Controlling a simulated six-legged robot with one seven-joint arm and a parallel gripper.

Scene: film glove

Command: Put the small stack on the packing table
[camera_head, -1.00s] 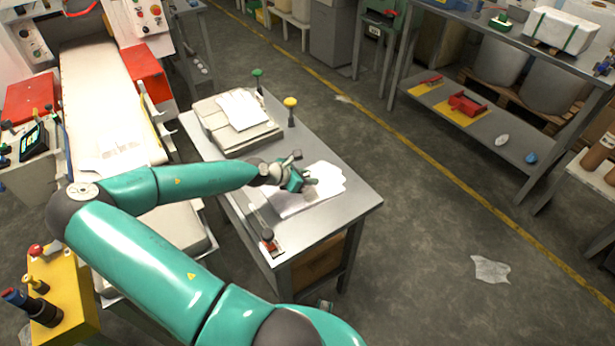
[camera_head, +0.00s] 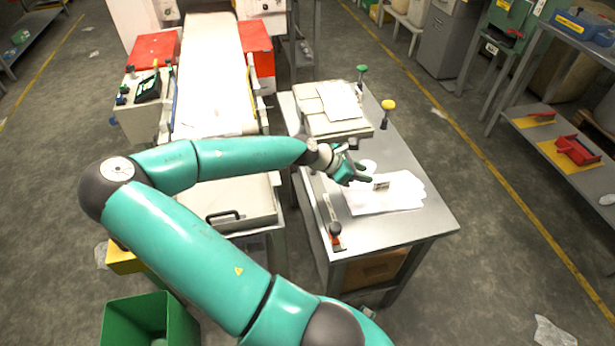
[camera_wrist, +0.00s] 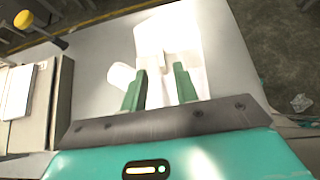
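A thin white stack (camera_head: 402,192) of flat glove-like sheets lies on the grey packing table (camera_head: 425,225), on its right part. A small light block with dark marks (camera_head: 381,186) shows on top of it. My gripper (camera_head: 359,165) is just above the table at the stack's left edge. In the wrist view its two green fingers (camera_wrist: 160,88) are apart, with nothing held between them. The white stack (camera_wrist: 168,40) shows beyond and between the fingers. The exact height of the fingertips above the table is hard to tell.
A white roll (camera_head: 369,166) stands close beside my fingers. A grey box with white sheets (camera_head: 338,101) on top fills the table's back left. A red-and-black handled tool (camera_head: 336,233) is at the front edge.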

